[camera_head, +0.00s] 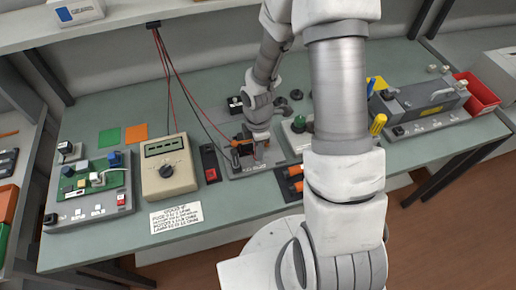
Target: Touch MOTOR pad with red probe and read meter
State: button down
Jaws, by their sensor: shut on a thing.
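The meter (168,182) is a beige box with a dark knob and a display (165,147) whose reading is too small to make out. My gripper (260,155) is low over a grey fixture board (237,171) right of the meter. It is shut on what seems to be the red probe, mostly hidden by the fingers; a red lead (187,91) runs down toward it. I cannot pick out the MOTOR pad's label, nor tell whether the probe tip touches a pad.
A dark block with a red part (210,163) stands between meter and board. A green circuit board (95,180) is at left. Orange-and-black parts (291,181) lie right of the fixture. A printed card (176,216) lies in front. A red bin (477,94) is far right. My arm hides the middle right.

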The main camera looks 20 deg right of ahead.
jog(key=shift+f+b, duration=0.5)
jog(key=shift+f, duration=0.15)
dwell(0.9)
jog(key=shift+r, duration=0.1)
notch_tip(320, 180, up, 7)
jog(key=p, duration=0.6)
dwell(0.7)
jog(key=w+r+m+b, duration=0.2)
jog(key=w+r+m, duration=0.3)
jog(key=m, duration=1.3)
